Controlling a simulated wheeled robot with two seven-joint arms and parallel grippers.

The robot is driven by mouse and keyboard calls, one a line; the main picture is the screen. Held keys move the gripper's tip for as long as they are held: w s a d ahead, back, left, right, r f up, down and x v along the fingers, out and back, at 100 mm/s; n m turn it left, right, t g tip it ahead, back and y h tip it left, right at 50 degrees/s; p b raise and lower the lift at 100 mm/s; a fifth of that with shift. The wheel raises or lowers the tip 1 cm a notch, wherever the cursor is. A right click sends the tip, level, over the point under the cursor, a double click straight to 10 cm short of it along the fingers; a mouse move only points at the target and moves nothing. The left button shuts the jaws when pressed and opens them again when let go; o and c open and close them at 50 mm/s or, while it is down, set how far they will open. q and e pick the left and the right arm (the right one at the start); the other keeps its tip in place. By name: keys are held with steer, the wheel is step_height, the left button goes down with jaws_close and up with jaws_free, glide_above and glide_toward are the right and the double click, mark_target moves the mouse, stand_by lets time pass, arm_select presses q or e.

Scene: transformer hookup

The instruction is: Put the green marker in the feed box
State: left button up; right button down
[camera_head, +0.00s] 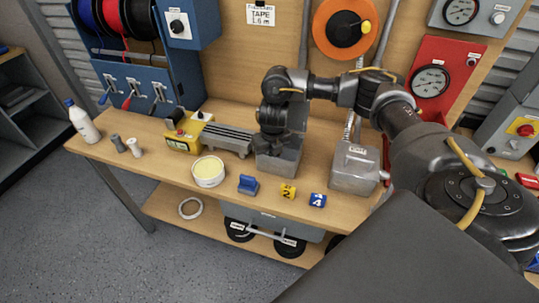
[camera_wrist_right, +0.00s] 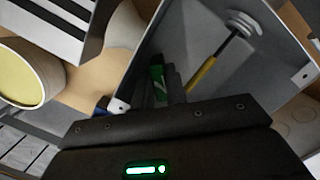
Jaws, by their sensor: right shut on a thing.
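The green marker (camera_wrist_right: 158,82) shows in the right wrist view, green with a white figure, at the tips of my right gripper (camera_wrist_right: 171,92), which is shut on it. In the head view my right gripper (camera_head: 281,132) points down at an open grey metal box (camera_head: 277,163), and the marker is hidden there. In the wrist view the marker is over the opening of this grey box (camera_wrist_right: 262,88); I cannot tell whether it touches the box. The label on the box is too small to read surely. My left gripper is not in view.
A second grey box (camera_head: 353,178) stands to the right. A yellow marker (camera_head: 288,192), a blue marker (camera_head: 318,200), a blue block (camera_head: 248,185) and a round tub (camera_head: 208,172) stand along the front. A yellow-handled tool (camera_wrist_right: 202,74) lies inside the box in the wrist view.

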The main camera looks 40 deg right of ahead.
steer(key=shift+a, duration=0.1)
steer(key=shift+f, duration=0.15)
steer(key=c, duration=1.7)
jaws_free()
step_height(320, 180, up, 12)
steer(key=s+p, duration=0.1)
steer(key=p, duration=0.1)
steer(key=shift+s+a, duration=0.15)
steer(key=shift+s, duration=0.25)
steer(key=shift+r, duration=0.2)
